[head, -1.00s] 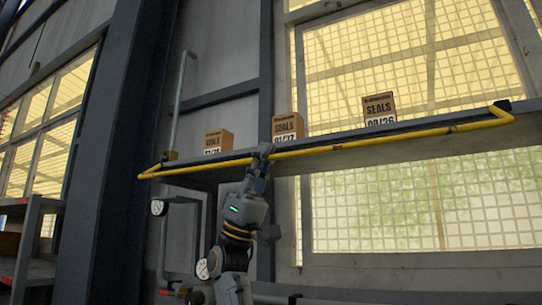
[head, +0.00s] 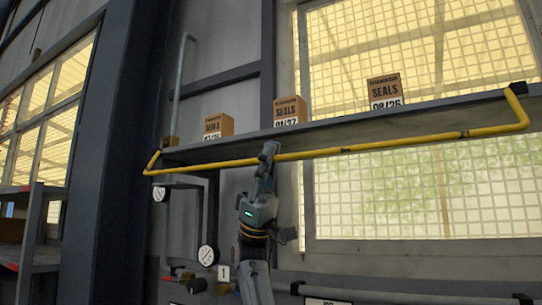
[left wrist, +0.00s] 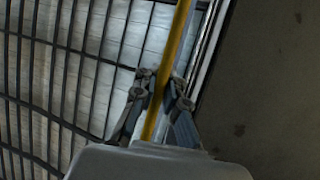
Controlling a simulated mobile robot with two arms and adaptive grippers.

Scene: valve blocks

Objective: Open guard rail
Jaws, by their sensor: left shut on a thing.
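The yellow guard rail (head: 400,143) runs along the front of a grey shelf (head: 230,151). In the head view its long bar hangs a little below the shelf's front edge, with bent ends at left and right. My left gripper (head: 268,152) is shut on the bar, left of its middle. The left wrist view shows the yellow bar (left wrist: 172,55) passing between the two fingers (left wrist: 160,90). Three cardboard boxes marked SEALS stand on the shelf: one at left (head: 218,125), one in the middle (head: 290,110), one at right (head: 384,91). My right gripper is not in view.
Pipes with round gauges (head: 207,255) are on the wall below the shelf, beside my left arm. A dark steel column (head: 118,150) stands at left, with a rack (head: 35,240) beyond it. Mesh-covered windows (head: 430,60) are behind the shelf.

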